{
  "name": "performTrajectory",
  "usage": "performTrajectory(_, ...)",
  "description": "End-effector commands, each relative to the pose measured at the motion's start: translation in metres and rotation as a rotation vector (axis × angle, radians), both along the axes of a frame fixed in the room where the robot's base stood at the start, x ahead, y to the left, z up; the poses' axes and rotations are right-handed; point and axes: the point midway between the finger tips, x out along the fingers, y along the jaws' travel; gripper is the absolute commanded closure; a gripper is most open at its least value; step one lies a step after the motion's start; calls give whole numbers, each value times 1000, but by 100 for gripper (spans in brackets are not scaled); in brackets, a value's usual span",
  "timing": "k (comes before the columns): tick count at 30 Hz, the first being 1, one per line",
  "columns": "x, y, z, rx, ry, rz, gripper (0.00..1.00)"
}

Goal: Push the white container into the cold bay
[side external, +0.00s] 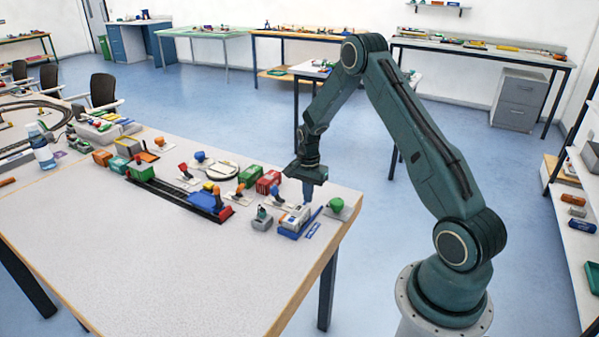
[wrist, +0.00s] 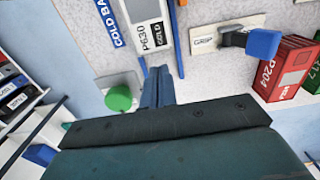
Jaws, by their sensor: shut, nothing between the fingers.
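The white container (side external: 295,215) stands near the table's right corner. In the wrist view its end, marked P630 COLD (wrist: 152,36), is at the top. The cold bay has blue side rails (side external: 314,218) and a COLD BAY label (wrist: 112,25). In the wrist view the container lies between the left rail and the right rail (wrist: 178,40); how deep it sits is unclear. My gripper (side external: 307,202) is shut and empty, pointing down beside the container's near end. Its fingertips (wrist: 158,85) are close to that end; I cannot tell whether they touch.
A green knob on a pale plate (wrist: 118,98) is close to my fingers. A blue lever on a GRIP plate (wrist: 204,42) and a red container (wrist: 290,65) are on the other side. The table's front is clear.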

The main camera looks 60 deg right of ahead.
Motion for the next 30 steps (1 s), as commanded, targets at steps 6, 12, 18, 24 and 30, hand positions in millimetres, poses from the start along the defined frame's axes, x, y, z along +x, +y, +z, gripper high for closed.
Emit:
performTrajectory(6,0,0,16,0,-1,0,100)
performTrajectory(12,0,0,30,0,-1,0,100)
performTrajectory(18,0,0,41,0,-1,0,100)
performTrajectory(24,0,0,42,0,0,0,100)
performTrajectory(30,0,0,43,0,-1,2,100)
